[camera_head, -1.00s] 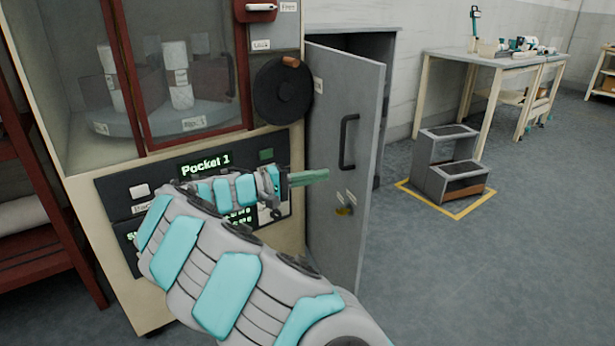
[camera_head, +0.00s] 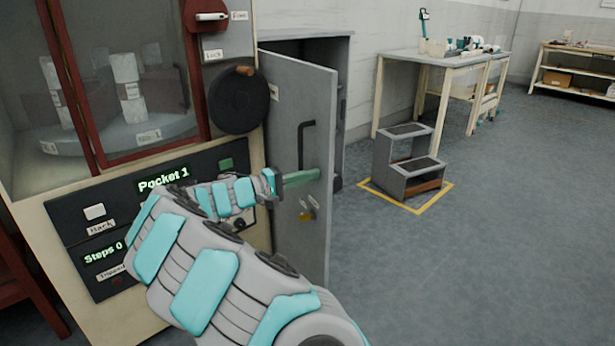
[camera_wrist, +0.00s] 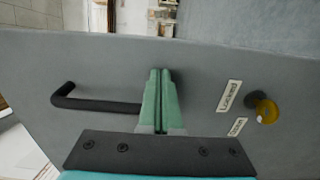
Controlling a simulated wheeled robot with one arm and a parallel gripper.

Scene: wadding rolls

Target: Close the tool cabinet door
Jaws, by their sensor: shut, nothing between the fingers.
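The grey tool cabinet door (camera_head: 304,115) stands open in the head view, swung out from the grey cabinet (camera_head: 341,75) behind it. It has a black bar handle (camera_head: 303,145) and a yellow key or knob (camera_head: 306,215) below. My gripper (camera_head: 318,174) is shut and empty, its green fingers pointing at the door face just below the handle. In the wrist view the fingers (camera_wrist: 160,75) lie over the door (camera_wrist: 200,60), beside one end of the handle (camera_wrist: 90,104). Labels and the yellow knob (camera_wrist: 266,110) are to their right. I cannot tell whether the fingertips touch the door.
A machine with a glass window and control panel (camera_head: 70,215) stands close on the left. A grey step stool (camera_head: 405,165) sits in a yellow floor outline behind the door. A workbench (camera_head: 430,56) stands farther back. The floor at right is clear.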

